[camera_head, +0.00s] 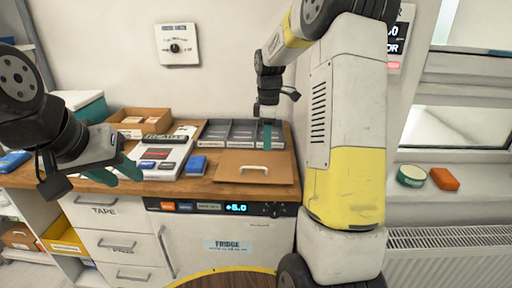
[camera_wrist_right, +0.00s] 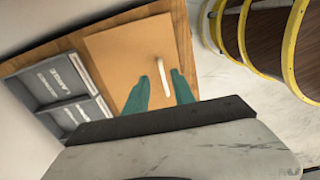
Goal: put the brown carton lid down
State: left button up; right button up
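The brown carton lid (camera_head: 228,169), a flat board with a white handle (camera_head: 254,170), lies on the counter in front of the grey trays. In the right wrist view the lid (camera_wrist_right: 116,52) and its handle (camera_wrist_right: 162,75) are clear. My right gripper (camera_head: 267,138) is above the lid near the handle. In the right wrist view its teal fingers (camera_wrist_right: 163,93) are apart on either side of the handle's line, with nothing clamped between them. My left gripper (camera_head: 117,174) is open and empty at the counter's left front edge.
Grey divided trays (camera_head: 228,133) stand behind the lid. A blue box (camera_head: 196,165), a white case (camera_head: 160,158) and an open carton (camera_head: 140,121) are to its left. The fridge (camera_head: 225,232) is below. A green round tin (camera_head: 411,177) and an orange block (camera_head: 444,179) sit on the windowsill.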

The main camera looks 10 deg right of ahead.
jog(key=s+a+r+m+t, duration=0.35)
jog(key=s+r+m, duration=0.25)
jog(key=s+r, duration=0.55)
jog(key=s+a+m+t+y, duration=0.2)
jog(key=s+a+m, duration=0.2)
jog(key=s, duration=1)
jog(key=m, duration=0.3)
jog(key=shift+s+f+m, duration=0.25)
jog(key=shift+m, duration=0.15)
